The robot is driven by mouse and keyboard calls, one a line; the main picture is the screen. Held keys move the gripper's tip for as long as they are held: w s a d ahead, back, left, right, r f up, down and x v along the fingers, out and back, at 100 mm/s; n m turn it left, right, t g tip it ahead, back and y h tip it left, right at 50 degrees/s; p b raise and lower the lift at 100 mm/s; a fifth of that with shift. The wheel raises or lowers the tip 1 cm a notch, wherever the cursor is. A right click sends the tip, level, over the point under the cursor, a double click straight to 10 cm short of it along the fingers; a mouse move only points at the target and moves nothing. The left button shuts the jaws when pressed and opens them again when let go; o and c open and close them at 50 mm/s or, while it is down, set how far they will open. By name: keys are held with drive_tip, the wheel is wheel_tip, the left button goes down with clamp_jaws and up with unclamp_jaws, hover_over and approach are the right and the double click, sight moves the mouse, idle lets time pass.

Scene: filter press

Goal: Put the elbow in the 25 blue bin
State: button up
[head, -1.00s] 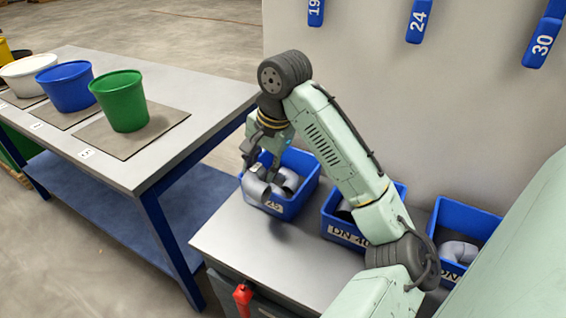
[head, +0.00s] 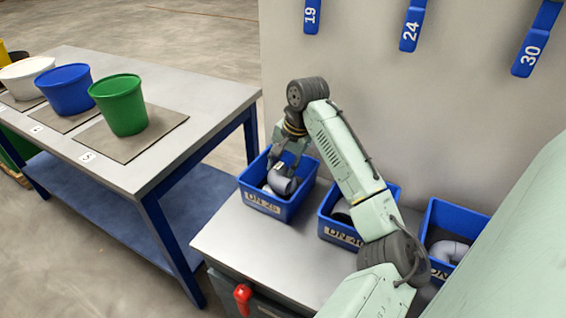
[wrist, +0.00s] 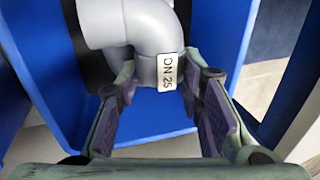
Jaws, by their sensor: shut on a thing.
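The grey elbow (wrist: 155,40), with a white "DN 25" label, is between the fingers of my gripper (wrist: 160,80) in the wrist view. My gripper is shut on it. In the head view my gripper (head: 287,165) reaches down into the blue bin marked DN 25 (head: 294,206), at the left of the bin row. The elbow (head: 281,181) shows inside that bin's opening, below the rim. The blue bin wall (wrist: 55,95) surrounds it in the wrist view. Whether the elbow touches the bin floor cannot be told.
The DN 40 blue bin (head: 328,229) and another blue bin (head: 430,222) holding a grey elbow (head: 449,251) stand to the right. A table (head: 188,105) at left carries green (head: 125,106), blue (head: 66,92) and white tubs. A wall stands behind the bins.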

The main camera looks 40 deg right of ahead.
drive_tip(key=shift+d+f, duration=0.15)
drive_tip(key=shift+w+f, duration=0.1)
drive_tip(key=shift+f, duration=0.05)
drive_tip(key=o, duration=1.2)
drive_tip(key=shift+c, duration=0.2)
